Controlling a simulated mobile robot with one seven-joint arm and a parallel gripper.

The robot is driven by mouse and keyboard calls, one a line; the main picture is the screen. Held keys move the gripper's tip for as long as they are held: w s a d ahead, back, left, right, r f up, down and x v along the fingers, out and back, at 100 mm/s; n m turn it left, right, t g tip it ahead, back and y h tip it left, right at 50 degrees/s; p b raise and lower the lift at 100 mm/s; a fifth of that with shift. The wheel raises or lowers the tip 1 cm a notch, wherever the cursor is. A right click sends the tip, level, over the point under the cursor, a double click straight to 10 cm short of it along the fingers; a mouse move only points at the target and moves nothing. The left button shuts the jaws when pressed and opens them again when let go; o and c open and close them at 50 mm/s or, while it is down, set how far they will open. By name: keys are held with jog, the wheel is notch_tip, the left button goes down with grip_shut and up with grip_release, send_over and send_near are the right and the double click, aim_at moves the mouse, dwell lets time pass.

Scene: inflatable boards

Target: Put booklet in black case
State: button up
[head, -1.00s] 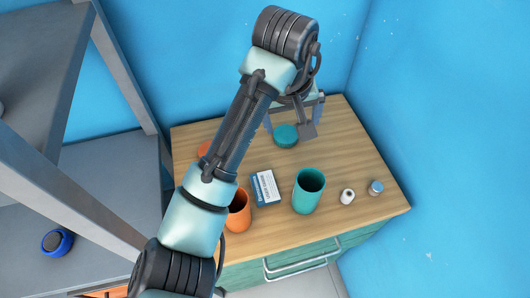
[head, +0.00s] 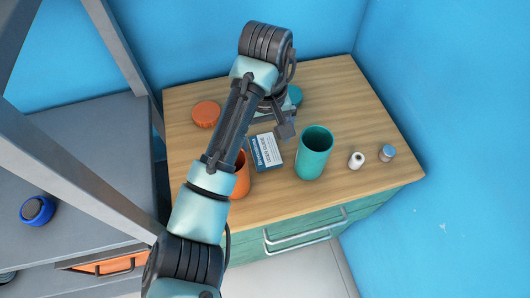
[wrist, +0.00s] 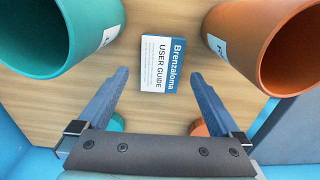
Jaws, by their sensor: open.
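The booklet, a small white and blue user guide, lies flat on the wooden top in the head view (head: 269,150) and in the wrist view (wrist: 162,64). My gripper (wrist: 158,76) is open and empty, with its fingers pointing towards the booklet and the booklet's image between and beyond the tips. In the head view my arm hides most of the gripper, just behind the booklet. I see no black case in either current view.
A teal canister (head: 313,155) stands right of the booklet and an orange canister (head: 241,180) left of it, partly behind my arm. An orange lid (head: 206,114), a white roll (head: 356,160) and a small bottle (head: 388,152) are also on top. Grey shelving (head: 85,150) stands left.

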aim_at(265, 149)
notch_tip(265, 149, down, 3)
jog(key=shift+a+f, duration=0.1)
jog(key=shift+f, duration=0.05)
jog(key=shift+c, duration=0.3)
jog(key=c, duration=1.4)
